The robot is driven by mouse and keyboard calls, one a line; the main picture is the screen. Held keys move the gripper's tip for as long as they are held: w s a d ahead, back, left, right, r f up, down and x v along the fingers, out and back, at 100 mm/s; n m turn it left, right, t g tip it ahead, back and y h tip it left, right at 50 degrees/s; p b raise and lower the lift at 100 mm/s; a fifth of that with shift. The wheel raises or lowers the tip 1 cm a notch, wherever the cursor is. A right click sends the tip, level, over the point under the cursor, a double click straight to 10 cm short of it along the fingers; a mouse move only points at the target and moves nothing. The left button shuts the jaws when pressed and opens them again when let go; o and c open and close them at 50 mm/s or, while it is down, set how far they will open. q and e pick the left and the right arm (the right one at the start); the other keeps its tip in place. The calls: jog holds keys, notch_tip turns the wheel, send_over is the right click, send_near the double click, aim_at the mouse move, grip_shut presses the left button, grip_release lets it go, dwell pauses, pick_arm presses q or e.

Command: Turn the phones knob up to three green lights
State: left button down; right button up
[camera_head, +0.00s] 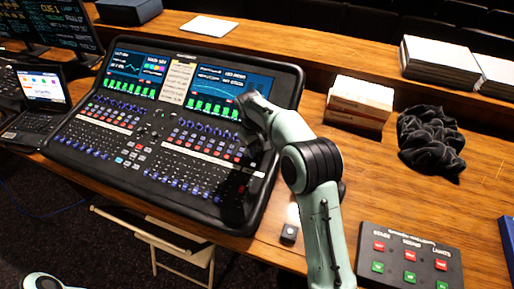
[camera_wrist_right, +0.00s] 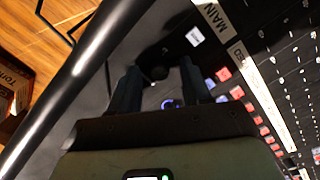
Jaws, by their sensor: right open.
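The mixing desk (camera_head: 160,125) stands on the wooden table, with rows of knobs, faders and two screens. My right gripper (camera_head: 252,148) is over the desk's right side, pointing down. In the right wrist view, my right gripper (camera_wrist_right: 158,78) has its two dark fingers apart. A dark round knob (camera_wrist_right: 157,71) shows between the fingertips; whether they touch it I cannot tell. A blue-lit control (camera_wrist_right: 172,103) shows between the fingers, nearer the palm. No phones label is readable, and I see no three green lights by the knob. My left gripper is out of view.
A button box (camera_head: 410,258) with red and green buttons lies at the front right. A card box (camera_head: 358,103), black cloth (camera_head: 430,138) and laptop (camera_head: 42,105) flank the desk. A folding chair (camera_head: 165,245) stands in front.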

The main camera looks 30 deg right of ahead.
grip_shut()
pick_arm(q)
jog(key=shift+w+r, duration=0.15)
pick_arm(e)
jog(key=shift+m, duration=0.3)
jog(key=shift+m+p, duration=0.5)
jog(key=shift+m, duration=0.7)
jog(key=m, duration=0.2)
jog(key=shift+d+m+p, duration=0.1)
jog(key=shift+m+p, duration=0.2)
jog(key=shift+p, duration=0.05)
jog(key=m, duration=0.3)
jog(key=shift+y, duration=0.3)
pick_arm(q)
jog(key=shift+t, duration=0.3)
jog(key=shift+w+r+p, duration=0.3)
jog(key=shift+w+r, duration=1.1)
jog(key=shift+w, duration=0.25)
pick_arm(e)
jog(key=shift+m, duration=1.6)
